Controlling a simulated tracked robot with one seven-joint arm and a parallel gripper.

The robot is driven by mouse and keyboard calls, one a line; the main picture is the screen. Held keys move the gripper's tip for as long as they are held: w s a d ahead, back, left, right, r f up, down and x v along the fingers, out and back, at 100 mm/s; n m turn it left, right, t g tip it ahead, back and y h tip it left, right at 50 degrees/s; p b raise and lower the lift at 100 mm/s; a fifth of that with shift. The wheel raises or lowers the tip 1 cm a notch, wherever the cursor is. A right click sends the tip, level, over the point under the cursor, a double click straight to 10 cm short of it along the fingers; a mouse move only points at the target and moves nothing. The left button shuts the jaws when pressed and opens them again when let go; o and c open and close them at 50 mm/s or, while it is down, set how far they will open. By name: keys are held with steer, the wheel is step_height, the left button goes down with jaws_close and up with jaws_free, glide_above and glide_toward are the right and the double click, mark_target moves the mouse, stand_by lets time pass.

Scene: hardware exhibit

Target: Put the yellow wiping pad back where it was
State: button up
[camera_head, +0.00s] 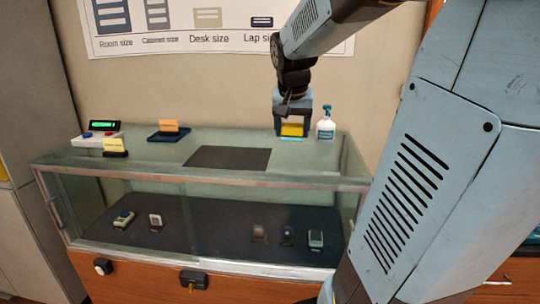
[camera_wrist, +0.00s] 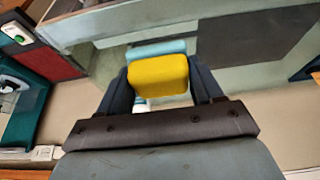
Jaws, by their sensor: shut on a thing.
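My gripper (camera_head: 291,122) is shut on the yellow wiping pad (camera_head: 292,130), above the right back part of the glass counter's top. In the wrist view the yellow pad (camera_wrist: 158,75) sits between my two dark fingers (camera_wrist: 160,82). A light blue flat thing (camera_wrist: 148,48) shows just past the pad; in the head view its edge (camera_head: 291,139) shows below the pad. I cannot tell whether the pad touches it.
A white spray bottle (camera_head: 326,126) stands close right of my gripper. The glass display case (camera_head: 330,158) has a dark mat (camera_head: 228,157), an orange block (camera_head: 168,126) on a blue tray (camera_head: 158,138), a yellow card (camera_head: 114,144) and a green-display device (camera_head: 100,127) on top.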

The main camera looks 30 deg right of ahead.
steer(key=w+d+f, duration=0.2)
steer(key=w+f, duration=0.1)
steer(key=w, duration=0.2)
glide_toward(286, 159)
steer(key=shift+w+d+f, duration=0.2)
steer(key=shift+d+f, duration=0.05)
steer(key=shift+f, duration=0.15)
steer(key=shift+w+d+f, duration=0.2)
steer(key=shift+f, duration=0.25)
steer(key=shift+w+d+f, duration=0.1)
steer(key=shift+w+f, duration=0.3)
steer(key=shift+f, duration=1.6)
steer(key=shift+f, duration=0.1)
steer(key=o, duration=1.1)
